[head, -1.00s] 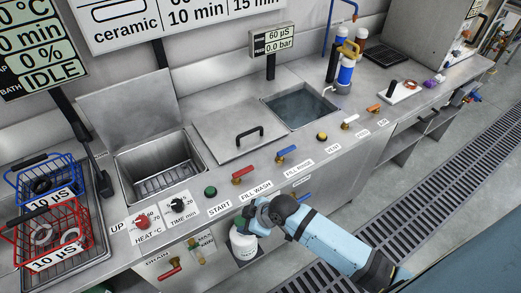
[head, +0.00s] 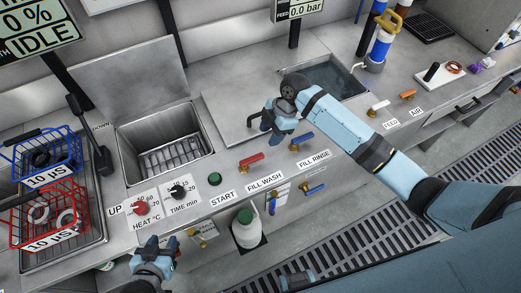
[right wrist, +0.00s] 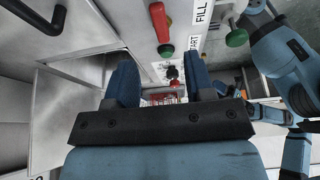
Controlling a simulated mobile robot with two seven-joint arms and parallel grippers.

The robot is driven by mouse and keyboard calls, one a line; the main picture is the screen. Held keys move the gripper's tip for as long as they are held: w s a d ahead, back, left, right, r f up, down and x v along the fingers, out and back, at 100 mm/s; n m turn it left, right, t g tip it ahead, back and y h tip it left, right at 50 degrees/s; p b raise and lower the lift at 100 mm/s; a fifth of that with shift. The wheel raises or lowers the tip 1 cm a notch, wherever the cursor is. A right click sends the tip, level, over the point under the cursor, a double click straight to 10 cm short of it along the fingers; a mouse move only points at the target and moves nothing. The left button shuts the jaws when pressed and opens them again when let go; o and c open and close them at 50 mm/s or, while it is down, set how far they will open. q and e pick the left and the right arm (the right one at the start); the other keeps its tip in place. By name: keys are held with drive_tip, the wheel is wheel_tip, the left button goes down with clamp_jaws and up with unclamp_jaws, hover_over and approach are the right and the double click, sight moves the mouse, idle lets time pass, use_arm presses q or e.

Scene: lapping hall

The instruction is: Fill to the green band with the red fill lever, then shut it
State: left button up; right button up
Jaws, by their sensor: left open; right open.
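The red fill lever (head: 252,161) sits on the counter front above the FILL WASH label, and it also shows in the right wrist view (right wrist: 160,25). My right gripper (head: 272,132) is open and empty, close behind and above the lever, apart from it as far as I can tell. My left gripper (head: 163,243) is open and empty, low in front of the counter, below the HEAT knob. The open wash tank (head: 190,119) shows a bare metal rack inside and no clear water level. I cannot make out a green band.
A blue fill-rinse lever (head: 301,140) is just right of the red one. The green START button (head: 214,179) and two knobs are to the left. A lidded section (head: 226,101) lies behind my right gripper. A blue basket (head: 45,158) and a red basket (head: 45,222) stand far left.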

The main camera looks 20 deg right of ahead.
sight(258, 156)
drive_tip(key=x, duration=1)
drive_tip(key=shift+p, duration=0.4)
drive_tip(key=shift+c, duration=0.2)
clamp_jaws()
